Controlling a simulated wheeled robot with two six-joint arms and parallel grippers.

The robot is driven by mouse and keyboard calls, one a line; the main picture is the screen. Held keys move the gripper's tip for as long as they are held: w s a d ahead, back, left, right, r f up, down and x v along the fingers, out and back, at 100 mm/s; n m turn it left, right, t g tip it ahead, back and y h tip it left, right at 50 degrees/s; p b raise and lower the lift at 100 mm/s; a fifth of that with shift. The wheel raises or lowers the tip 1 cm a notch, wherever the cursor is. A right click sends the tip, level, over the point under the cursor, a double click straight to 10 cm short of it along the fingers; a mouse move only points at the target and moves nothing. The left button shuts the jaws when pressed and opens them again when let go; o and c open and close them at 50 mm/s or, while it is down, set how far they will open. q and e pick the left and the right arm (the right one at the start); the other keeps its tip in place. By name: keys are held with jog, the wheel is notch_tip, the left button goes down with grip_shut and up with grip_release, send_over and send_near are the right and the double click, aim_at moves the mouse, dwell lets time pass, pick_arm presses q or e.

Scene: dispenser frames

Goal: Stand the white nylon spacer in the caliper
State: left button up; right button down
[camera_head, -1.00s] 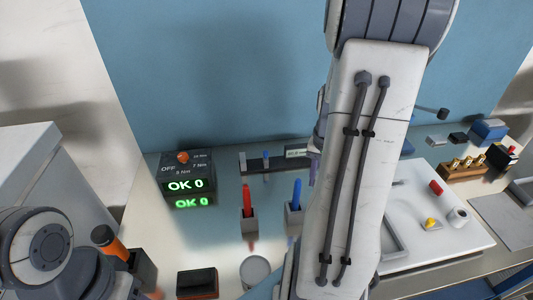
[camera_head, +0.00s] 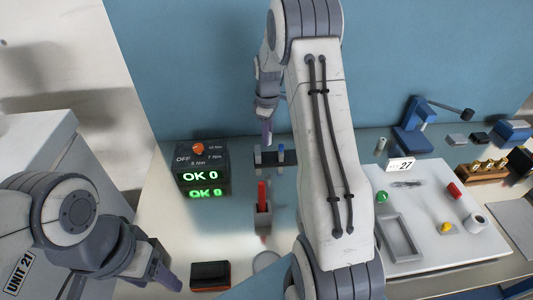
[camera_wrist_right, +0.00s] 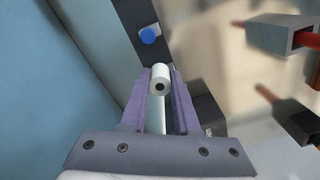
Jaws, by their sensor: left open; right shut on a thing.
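The caliper is likely the dark bar (camera_head: 262,166) at the back of the table, with a grey upright and a blue-topped upright (camera_head: 281,153). In the right wrist view its dark bar (camera_wrist_right: 122,12) carries a blue round top (camera_wrist_right: 150,35). My right gripper (camera_head: 268,138) is over the bar, between the two uprights. Its purple fingers are shut on the white nylon spacer (camera_wrist_right: 160,74), a white cylinder with a dark hole in its end. I cannot tell whether the spacer touches the bar. My left gripper (camera_head: 165,277) is open at lower left, away from the caliper.
A box reading OK 0 (camera_head: 203,178) stands left of the caliper. A red tool in a holder (camera_head: 263,210) stands in front. A dark-topped block (camera_head: 210,275) is near the left gripper. A white board (camera_head: 440,255) with a tray and small parts lies right.

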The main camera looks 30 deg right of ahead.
aim_at(268, 159)
notch_tip(268, 159, down, 7)
jog(key=shift+r+p, duration=0.1)
jog(key=shift+p, duration=0.7)
jog(key=shift+f, duration=0.3)
jog(key=shift+f, duration=0.2)
jog(key=c, duration=0.7)
grip_release()
jog(key=shift+o, duration=0.2)
